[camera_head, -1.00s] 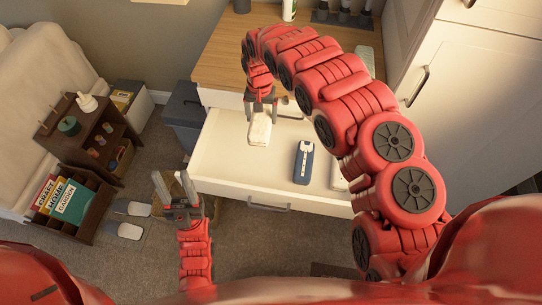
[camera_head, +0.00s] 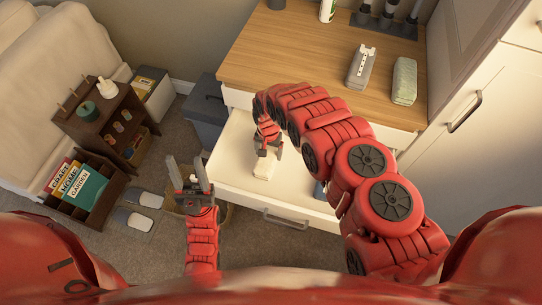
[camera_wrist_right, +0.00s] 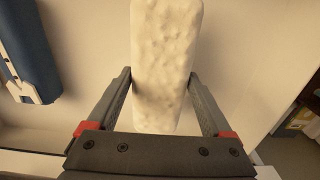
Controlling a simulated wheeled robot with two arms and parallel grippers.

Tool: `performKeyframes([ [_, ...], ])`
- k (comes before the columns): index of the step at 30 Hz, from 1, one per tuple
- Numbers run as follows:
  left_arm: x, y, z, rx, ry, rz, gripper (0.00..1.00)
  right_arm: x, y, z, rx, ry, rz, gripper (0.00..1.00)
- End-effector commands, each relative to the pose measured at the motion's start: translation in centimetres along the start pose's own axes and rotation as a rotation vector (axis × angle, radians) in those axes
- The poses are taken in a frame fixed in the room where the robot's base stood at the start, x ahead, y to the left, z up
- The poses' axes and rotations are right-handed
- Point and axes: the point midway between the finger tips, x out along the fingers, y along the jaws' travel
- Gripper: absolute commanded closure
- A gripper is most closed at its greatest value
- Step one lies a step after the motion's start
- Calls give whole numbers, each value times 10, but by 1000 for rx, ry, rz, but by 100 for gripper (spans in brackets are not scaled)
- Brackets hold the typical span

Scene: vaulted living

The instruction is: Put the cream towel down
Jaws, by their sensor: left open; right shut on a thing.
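The cream towel (camera_head: 264,168) is a small folded block in the open white drawer (camera_head: 232,172). It fills the middle of the right wrist view (camera_wrist_right: 165,65), with the pale drawer floor behind it. My right gripper (camera_head: 267,150) is shut on the towel, one finger on each side of it. Whether the towel touches the drawer floor I cannot tell. My left gripper (camera_head: 188,180) is open and empty in front of the drawer, to its left.
A dark blue item (camera_wrist_right: 28,50) lies in the drawer beside the towel. A dark bin (camera_head: 204,105) stands left of the drawer. Slippers (camera_head: 133,219) lie on the carpet.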

Motion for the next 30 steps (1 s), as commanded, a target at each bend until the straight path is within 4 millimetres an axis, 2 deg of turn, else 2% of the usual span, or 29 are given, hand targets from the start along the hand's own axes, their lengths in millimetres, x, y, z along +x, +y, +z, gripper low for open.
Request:
performKeyframes([
  [8, 3, 0, 0, 0, 0, 0, 50, 14, 1, 0, 0, 0, 0, 80],
  [16, 0, 0, 0, 0, 0, 0, 50, 40, 1, 1, 2, -1, 1, 80],
  [29, -3, 0, 0, 0, 0, 0, 50, 45, 1, -1, 1, 2, 1, 80],
  [30, -2, 0, 0, 0, 0, 0, 50, 44, 1, -1, 1, 2, 1, 12],
])
